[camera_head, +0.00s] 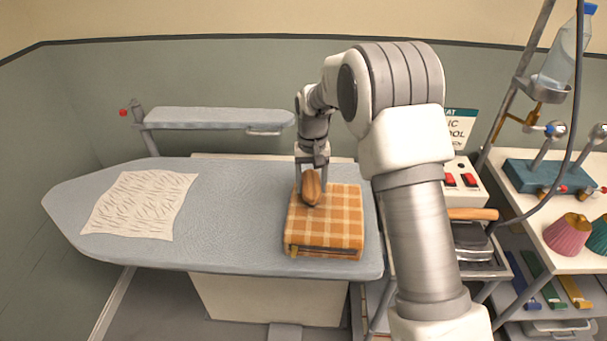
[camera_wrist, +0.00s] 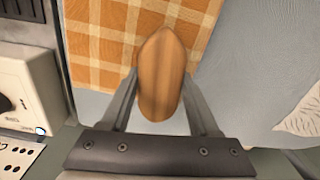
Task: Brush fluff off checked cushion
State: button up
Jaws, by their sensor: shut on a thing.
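The orange and white checked cushion (camera_head: 330,225) lies flat on the right part of the grey ironing board, with a dark zip along its front edge. My gripper (camera_head: 311,180) is shut on a wooden brush (camera_head: 312,188) with an oval back, over the cushion's back left part. In the wrist view the brush (camera_wrist: 162,75) sits between the two fingers, with the checked cushion (camera_wrist: 105,40) behind it. The brush's underside is hidden, so I cannot tell whether it touches the cushion. I see no fluff clearly in either view.
A creased cream cloth (camera_head: 140,205) lies on the left of the ironing board (camera_head: 225,235). A small sleeve board (camera_head: 215,118) stands behind. At right are an iron (camera_head: 470,238), a control box with red switches (camera_head: 462,180) and a table with thread cones (camera_head: 567,233). The board's middle is clear.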

jog(key=r, duration=0.1)
jog(key=r+p, duration=0.1)
jog(key=shift+d+r, duration=0.25)
jog(key=shift+r, duration=0.1)
jog(key=shift+r+p, duration=1.2)
jog(key=shift+r, duration=0.9)
